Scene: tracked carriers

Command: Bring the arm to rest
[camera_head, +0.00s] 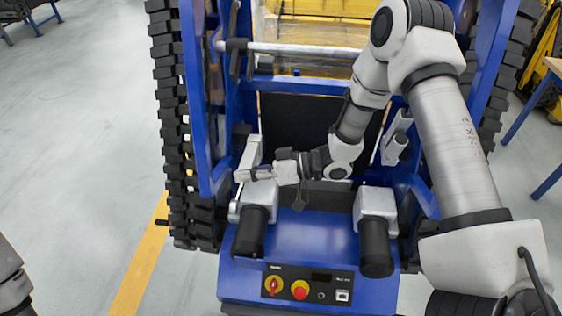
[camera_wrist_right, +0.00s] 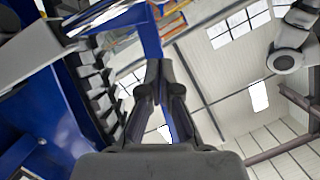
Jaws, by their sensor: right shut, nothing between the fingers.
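My right arm (camera_head: 455,140) comes in from the right, bends at a high elbow and folds back down over the blue tracked carrier (camera_head: 300,245). Its gripper (camera_head: 243,175) points left, just above or beside the grey motor housing on the carrier's left side. I cannot tell whether it touches that housing. In the right wrist view the two dark fingers (camera_wrist_right: 164,75) are together with nothing held between them. A piece of my left arm shows at the left edge of the head view; its gripper is out of view.
The carrier has black rubber tracks (camera_head: 172,100) on both sides, a silver crossbar (camera_head: 290,48) and a control panel with a red button (camera_head: 300,290). A wooden-topped table (camera_head: 553,66) stands at the right. Grey floor (camera_head: 80,130) with a yellow line is open at the left.

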